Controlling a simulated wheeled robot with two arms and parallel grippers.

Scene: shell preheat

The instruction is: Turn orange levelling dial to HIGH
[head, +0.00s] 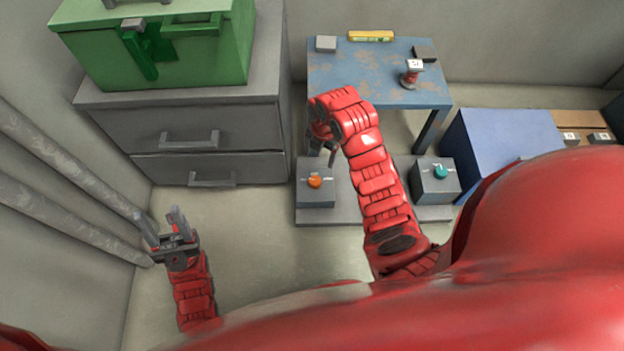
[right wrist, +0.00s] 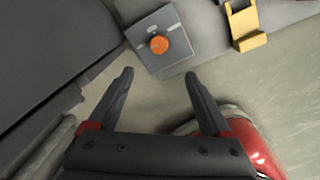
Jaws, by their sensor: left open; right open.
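The orange dial (head: 314,181) sits on top of a grey box (head: 316,196) on a low grey platform. In the right wrist view the orange dial (right wrist: 159,44) is on the grey box's face, with small pale marks around it too small to read. My right gripper (right wrist: 158,75) is open and empty, its fingers short of the box and apart from the dial. In the head view my right arm reaches above the platform, and its fingers (head: 328,150) are partly hidden by the wrist. My left gripper (head: 168,225) is open and empty, low at the left.
A second grey box with a teal dial (head: 440,172) stands right on the platform (head: 345,212). A blue table (head: 385,65) stands behind. Grey drawers (head: 190,130) bear a green case (head: 170,50). A yellow bracket (right wrist: 246,25) sits right of the orange dial's box. Pipes run along the left wall.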

